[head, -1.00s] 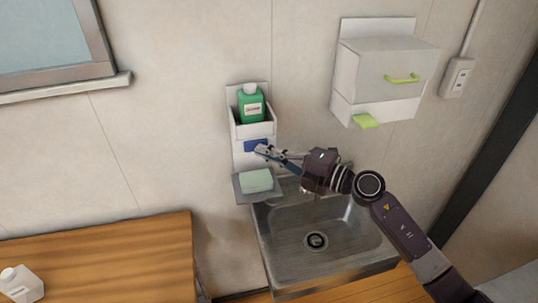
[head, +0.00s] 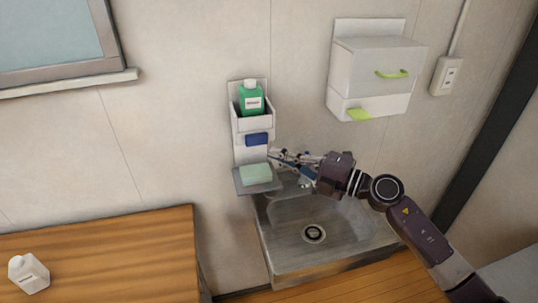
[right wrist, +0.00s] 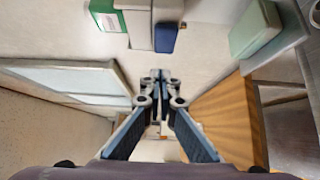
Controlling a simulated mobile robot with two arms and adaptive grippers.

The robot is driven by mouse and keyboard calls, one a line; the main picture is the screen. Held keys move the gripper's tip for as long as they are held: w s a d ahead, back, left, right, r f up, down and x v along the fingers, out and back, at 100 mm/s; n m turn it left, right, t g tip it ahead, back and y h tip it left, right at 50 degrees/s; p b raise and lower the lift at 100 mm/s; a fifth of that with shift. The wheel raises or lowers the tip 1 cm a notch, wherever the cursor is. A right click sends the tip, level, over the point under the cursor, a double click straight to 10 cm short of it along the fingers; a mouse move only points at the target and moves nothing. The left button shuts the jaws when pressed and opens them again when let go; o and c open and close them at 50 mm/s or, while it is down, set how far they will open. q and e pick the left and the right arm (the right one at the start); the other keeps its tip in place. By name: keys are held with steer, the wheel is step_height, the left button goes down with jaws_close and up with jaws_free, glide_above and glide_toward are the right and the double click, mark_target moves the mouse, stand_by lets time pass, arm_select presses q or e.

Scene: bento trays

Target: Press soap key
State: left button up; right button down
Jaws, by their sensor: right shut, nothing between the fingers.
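The soap key is a blue block (head: 257,139) on the front of a white wall holder (head: 238,150) that carries a green bottle (head: 252,100). A pale green soap bar (head: 256,174) lies on the grey tray (head: 244,189) below the key. My right gripper (head: 273,156) is shut and empty, just right of and a little below the key, apart from it in the picture. In the right wrist view, the shut fingers (right wrist: 160,76) are at the middle and the blue key (right wrist: 165,38) is above them. My left gripper is not in view.
A metal sink (head: 300,240) stands below my right arm.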

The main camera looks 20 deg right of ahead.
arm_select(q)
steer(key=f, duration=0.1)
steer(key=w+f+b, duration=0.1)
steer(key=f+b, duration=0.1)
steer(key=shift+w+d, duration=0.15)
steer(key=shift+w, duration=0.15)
arm_select(e)
steer(key=v, duration=0.6)
steer(key=shift+d+f, duration=0.3)
steer(key=shift+d, duration=0.25)
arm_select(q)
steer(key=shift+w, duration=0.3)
